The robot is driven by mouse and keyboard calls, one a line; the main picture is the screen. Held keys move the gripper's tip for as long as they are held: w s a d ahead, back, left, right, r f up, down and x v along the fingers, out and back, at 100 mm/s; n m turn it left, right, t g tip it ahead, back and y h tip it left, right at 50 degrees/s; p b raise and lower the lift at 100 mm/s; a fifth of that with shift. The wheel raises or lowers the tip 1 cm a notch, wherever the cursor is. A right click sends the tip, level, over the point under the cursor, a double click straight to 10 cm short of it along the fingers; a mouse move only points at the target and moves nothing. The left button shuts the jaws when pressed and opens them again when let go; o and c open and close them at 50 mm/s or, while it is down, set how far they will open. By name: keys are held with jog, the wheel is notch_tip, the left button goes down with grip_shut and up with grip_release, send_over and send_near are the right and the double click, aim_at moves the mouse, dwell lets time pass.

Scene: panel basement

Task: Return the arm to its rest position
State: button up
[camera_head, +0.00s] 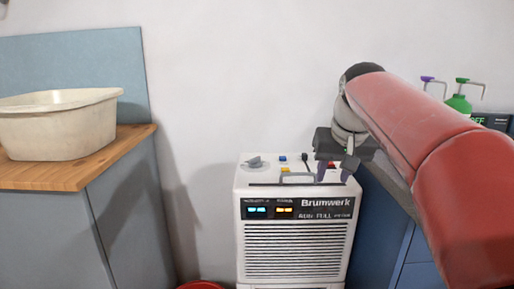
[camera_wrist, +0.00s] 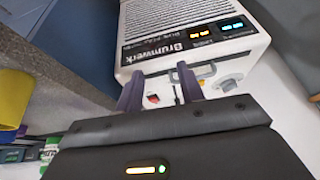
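My gripper (camera_head: 336,170) is at the end of my red arm, above the right side of the top of a white Brumwerk machine (camera_head: 295,240). Its two dark fingers stand apart with nothing held between them. In the wrist view my gripper (camera_wrist: 160,82) points at the machine's control panel, and a metal handle, a red switch (camera_wrist: 153,99) and a yellow button show near or between the fingers. I cannot tell whether a fingertip touches the machine. The machine's displays are lit blue and yellow.
A cream basin (camera_head: 60,125) stands on a wooden-topped cabinet (camera_head: 100,165) at left. Right of the machine is a blue cabinet (camera_head: 388,225) with a grey counter, partly behind my arm. A green pump bottle (camera_head: 459,103) stands there. Part of a red object (camera_head: 200,285) shows low down.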

jog(key=s+f, duration=0.9)
jog(key=s, duration=0.2)
jog(key=s+f, duration=0.9)
jog(key=s, duration=0.3)
jog(key=shift+s+a+f+t, duration=0.3)
jog(key=shift+a+t, duration=0.1)
jog(key=shift+a, duration=0.05)
